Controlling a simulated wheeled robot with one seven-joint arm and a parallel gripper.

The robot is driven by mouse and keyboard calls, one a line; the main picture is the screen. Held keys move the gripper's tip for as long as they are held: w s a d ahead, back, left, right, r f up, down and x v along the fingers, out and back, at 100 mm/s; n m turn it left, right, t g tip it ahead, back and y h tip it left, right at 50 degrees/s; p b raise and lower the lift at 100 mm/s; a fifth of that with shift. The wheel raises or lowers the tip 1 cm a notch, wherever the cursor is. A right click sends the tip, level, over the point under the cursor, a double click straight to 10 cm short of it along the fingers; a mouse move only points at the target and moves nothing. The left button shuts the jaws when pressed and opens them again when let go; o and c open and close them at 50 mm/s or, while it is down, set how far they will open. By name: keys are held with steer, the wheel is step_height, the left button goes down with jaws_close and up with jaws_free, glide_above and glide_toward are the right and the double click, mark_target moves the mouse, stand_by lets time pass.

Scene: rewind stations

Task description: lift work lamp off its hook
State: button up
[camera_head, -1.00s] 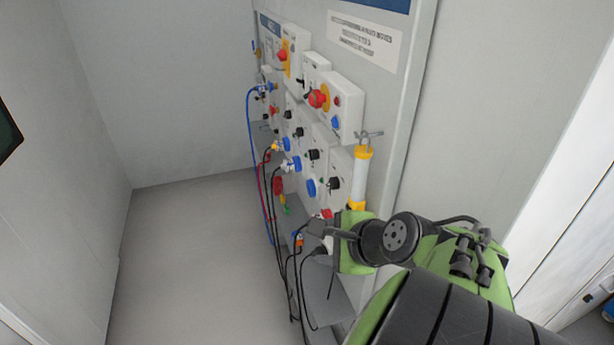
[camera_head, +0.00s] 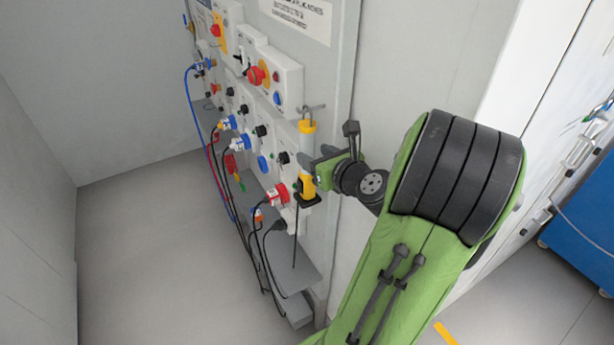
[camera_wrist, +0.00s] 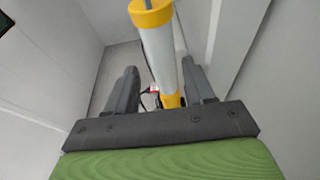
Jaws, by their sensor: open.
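The work lamp (camera_head: 307,146) is a white tube with yellow ends. It hangs upright from a metal hook (camera_head: 313,109) at the right edge of the panel, and a dark cord runs down from its lower end. My gripper (camera_head: 310,170) is at the lamp's lower half, coming from the right. In the wrist view the lamp (camera_wrist: 160,55) stands between the two dark fingers of my gripper (camera_wrist: 160,85). The fingers are open, and a gap shows on the left side; the right finger is closer to the tube. The hook is out of the wrist view.
The wall panel (camera_head: 345,60) carries switches, sockets and knobs left of the lamp, with blue, red and black cables (camera_head: 190,110) hanging from it. A grey shelf (camera_head: 290,270) juts out below. Open floor (camera_head: 140,250) lies to the left; a blue cabinet (camera_head: 590,220) stands far right.

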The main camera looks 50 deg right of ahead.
mark_target(312, 152)
steer(key=x, duration=0.5)
steer(key=shift+w+d, duration=0.15)
steer(key=shift+d, duration=0.05)
steer(key=shift+a, duration=0.1)
steer(key=shift+c, duration=1.1)
jaws_close()
steer(key=shift+r, duration=0.1)
